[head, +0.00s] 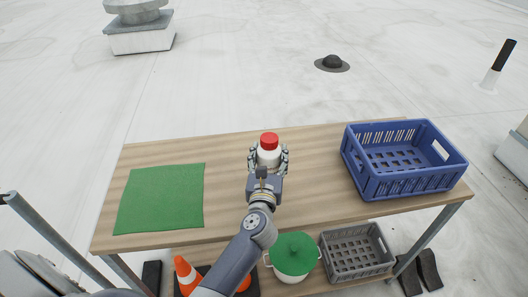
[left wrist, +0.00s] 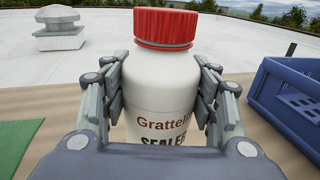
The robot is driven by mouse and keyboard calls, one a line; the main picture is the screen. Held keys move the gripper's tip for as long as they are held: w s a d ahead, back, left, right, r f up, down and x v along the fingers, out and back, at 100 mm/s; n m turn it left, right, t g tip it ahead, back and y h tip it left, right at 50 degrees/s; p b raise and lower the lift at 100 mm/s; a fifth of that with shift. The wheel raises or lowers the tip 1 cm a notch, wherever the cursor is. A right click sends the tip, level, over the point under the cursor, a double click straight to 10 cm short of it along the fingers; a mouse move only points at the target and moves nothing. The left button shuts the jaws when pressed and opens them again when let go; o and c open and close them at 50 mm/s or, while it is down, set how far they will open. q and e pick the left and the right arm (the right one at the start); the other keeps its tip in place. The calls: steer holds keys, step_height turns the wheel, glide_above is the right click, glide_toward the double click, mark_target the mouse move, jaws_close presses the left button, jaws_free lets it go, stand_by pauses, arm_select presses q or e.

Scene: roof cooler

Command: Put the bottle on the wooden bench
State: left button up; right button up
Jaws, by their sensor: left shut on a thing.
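The bottle (head: 268,155) is white with a red cap and stands upright near the middle of the wooden bench (head: 318,180). In the left wrist view the bottle (left wrist: 160,85) fills the centre, with part of its label legible. My left gripper (head: 267,160) is shut on the bottle, with a finger on each side of its body. It also shows in the left wrist view (left wrist: 165,105). The bottle's base is hidden, so I cannot tell whether it touches the bench top. My right gripper is not in view.
A green mat (head: 160,198) lies on the bench's left part. A blue crate (head: 405,185) stands at its right end. Below are a grey crate (head: 355,265), a pot with a green lid (head: 293,254) and orange cones (head: 186,274). Bare bench top lies either side of the bottle.

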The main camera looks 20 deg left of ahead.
arm_select(q)
steer(key=w+a+f+b, duration=0.1)
steer(key=w+a+f, duration=0.2)
steer(key=a+f, duration=0.1)
steer(key=shift+w, duration=0.4)
steer(key=shift+f, duration=0.1)
steer(key=o, duration=1.2)
steer(key=shift+o, duration=0.2)
